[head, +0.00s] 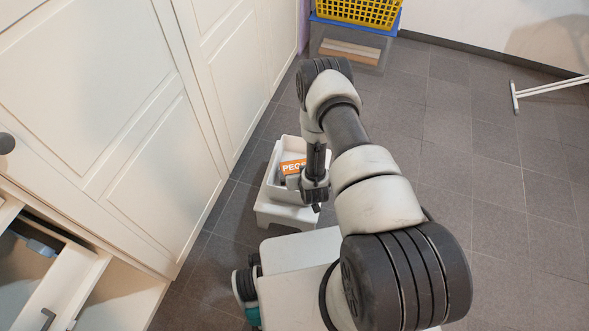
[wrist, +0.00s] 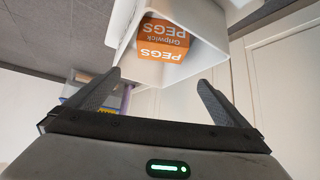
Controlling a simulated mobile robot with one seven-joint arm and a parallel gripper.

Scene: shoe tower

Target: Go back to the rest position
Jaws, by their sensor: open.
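My gripper (head: 316,204) hangs beside the white bin in the head view, at the bin's right side. In the wrist view my gripper (wrist: 158,79) has its two dark fingers spread wide with nothing between them. An orange box marked PEGS (head: 292,168) is in the white bin (head: 273,172), partly hidden by my arm in the head view. In the wrist view the orange box (wrist: 160,42) shows its lettering upside down inside the white bin (wrist: 208,52), ahead of my fingers.
The bin stands on a low white stool (head: 285,216). White cabinet doors (head: 110,100) line the left, with an open drawer (head: 60,285) at lower left. A yellow basket (head: 358,12) sits at the back on a clear container (head: 345,48).

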